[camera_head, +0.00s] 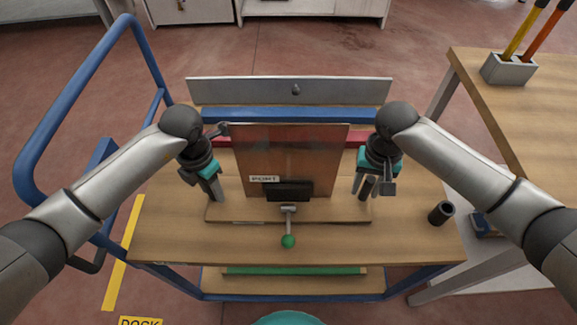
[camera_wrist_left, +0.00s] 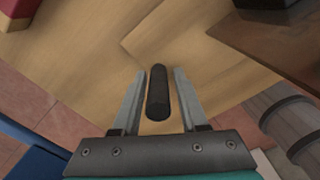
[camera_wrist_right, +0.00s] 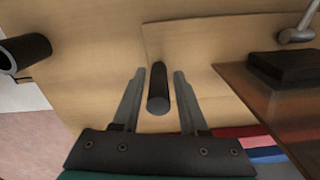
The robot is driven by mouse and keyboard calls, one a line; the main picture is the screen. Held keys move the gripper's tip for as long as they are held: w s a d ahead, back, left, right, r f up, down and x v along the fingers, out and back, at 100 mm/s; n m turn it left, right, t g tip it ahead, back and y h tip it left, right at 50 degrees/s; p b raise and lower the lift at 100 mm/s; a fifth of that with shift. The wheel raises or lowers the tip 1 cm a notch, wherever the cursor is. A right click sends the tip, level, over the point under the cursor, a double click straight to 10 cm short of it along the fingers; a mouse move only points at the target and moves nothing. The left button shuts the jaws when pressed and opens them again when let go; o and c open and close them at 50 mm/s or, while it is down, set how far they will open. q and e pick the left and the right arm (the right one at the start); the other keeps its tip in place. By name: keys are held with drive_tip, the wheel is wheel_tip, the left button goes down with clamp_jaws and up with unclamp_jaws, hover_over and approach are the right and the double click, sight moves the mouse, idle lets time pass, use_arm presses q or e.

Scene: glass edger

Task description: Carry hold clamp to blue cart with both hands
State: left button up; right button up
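The hold clamp is a wooden base board (camera_head: 330,211) with an upright brown plate (camera_head: 300,150), a "PORT" label and a green-knobbed lever (camera_head: 288,241). It sits on the wooden top of the blue cart (camera_head: 180,236). A dark upright peg stands at each end of the base. My left gripper (camera_head: 213,188) is open around the left peg, which shows between its fingers in the left wrist view (camera_wrist_left: 157,92). My right gripper (camera_head: 366,184) is open around the right peg, between its fingers in the right wrist view (camera_wrist_right: 158,88). Gaps show beside both pegs.
The cart's blue push handle (camera_head: 75,75) rises at the left. A black tube (camera_head: 440,213) stands on the top's right. A grey panel (camera_head: 290,91) is behind the plate. A wooden table (camera_head: 520,110) with a tool holder (camera_head: 508,69) stands right. A yellow floor strip (camera_head: 124,250) runs left.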

use_arm(q)
drive_tip(key=shift+o, duration=0.9)
use_arm(e)
drive_tip(key=shift+o, duration=0.9)
use_arm(q)
wheel_tip(320, 180, up, 12)
drive_tip(key=shift+f, duration=0.1)
use_arm(e)
wheel_tip(320, 180, up, 12)
